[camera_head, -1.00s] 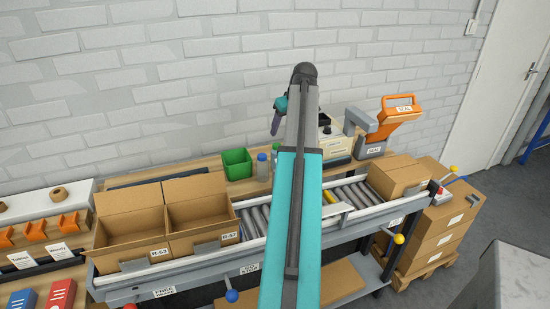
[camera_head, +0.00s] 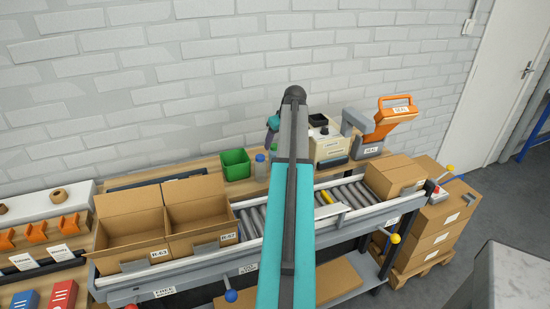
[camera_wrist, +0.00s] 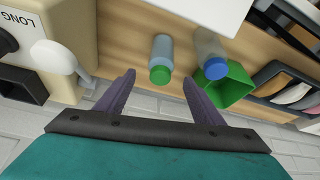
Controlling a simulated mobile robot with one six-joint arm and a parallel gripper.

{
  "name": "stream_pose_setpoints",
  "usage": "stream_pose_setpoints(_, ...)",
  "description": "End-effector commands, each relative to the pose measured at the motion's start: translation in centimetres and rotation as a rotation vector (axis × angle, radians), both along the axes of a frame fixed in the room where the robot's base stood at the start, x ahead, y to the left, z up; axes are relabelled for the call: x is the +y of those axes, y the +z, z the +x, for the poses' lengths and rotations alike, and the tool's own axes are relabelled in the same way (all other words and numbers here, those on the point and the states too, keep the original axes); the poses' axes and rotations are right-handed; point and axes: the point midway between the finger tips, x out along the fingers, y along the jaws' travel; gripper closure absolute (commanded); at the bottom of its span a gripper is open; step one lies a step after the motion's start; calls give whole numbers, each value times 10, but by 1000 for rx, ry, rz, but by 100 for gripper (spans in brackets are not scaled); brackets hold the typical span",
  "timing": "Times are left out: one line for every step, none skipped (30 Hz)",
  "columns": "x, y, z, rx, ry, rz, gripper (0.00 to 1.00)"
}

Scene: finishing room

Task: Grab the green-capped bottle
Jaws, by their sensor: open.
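The green-capped bottle (camera_wrist: 160,60) has a pale, greyish body and shows in the wrist view just beyond the space between my two purple fingers. In the head view the same bottle (camera_head: 273,155) is partly hidden by my arm. My gripper (camera_wrist: 159,84) is open and empty, with one finger to each side of the cap in the picture. No contact with the bottle is visible. A blue-capped bottle (camera_wrist: 209,54) stands close to the right of it in the wrist view, near the right finger.
A green bin (camera_head: 236,164) stands left of the bottles on the wooden bench. A cream label machine (camera_head: 331,148) and an orange-handled sealer (camera_head: 395,117) are to the right. Open cardboard boxes (camera_head: 128,229) and a roller conveyor (camera_head: 262,222) lie in front.

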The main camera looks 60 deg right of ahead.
Motion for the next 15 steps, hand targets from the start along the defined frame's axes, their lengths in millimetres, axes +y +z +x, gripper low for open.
stream_pose_setpoints(0, -1, 1, 0, 0, 0, 38)
stream_pose_setpoints(0, -2, 1, 0, 0, 0, 38)
stream_pose_setpoints(0, -2, 1, 0, 0, 0, 38)
stream_pose_setpoints(0, -2, 1, 0, 0, 0, 38)
stream_pose_setpoints(0, -2, 1, 0, 1, 0, 38)
stream_pose_setpoints(0, -2, 1, 0, 1, 0, 38)
stream_pose_setpoints(0, -2, 1, 0, 1, 0, 38)
stream_pose_setpoints(0, -2, 1, 0, 1, 0, 38)
stream_pose_setpoints(0, -2, 1, 0, 1, 0, 38)
stream_pose_setpoints(0, -2, 1, 0, 1, 0, 38)
stream_pose_setpoints(0, -2, 1, 0, 1, 0, 38)
stream_pose_setpoints(0, -3, 1, 0, 1, 0, 38)
stream_pose_setpoints(0, -3, 2, 0, 1, 0, 38)
stream_pose_setpoints(0, -4, 2, 0, 1, 0, 38)
stream_pose_setpoints(0, -5, 3, 0, 1, 0, 38)
